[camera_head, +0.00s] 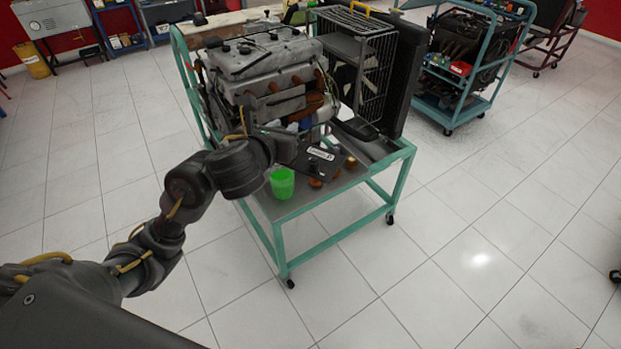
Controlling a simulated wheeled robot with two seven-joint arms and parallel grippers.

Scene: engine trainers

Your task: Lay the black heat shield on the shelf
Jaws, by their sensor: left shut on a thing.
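My left gripper (318,152) reaches in from the left over the near side of a teal engine trolley (403,154), in front of the engine. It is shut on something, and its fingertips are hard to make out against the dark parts. The trolley's grey shelf (312,205) shows below the gripper. My right gripper is out of view.
The grey engine (262,65) fills the trolley's far left. A black wire cage (378,62) and a tall dark panel (407,75) stand at its right. A green cup (282,183) stands on the shelf's near left. Another teal trolley (462,108) is behind right.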

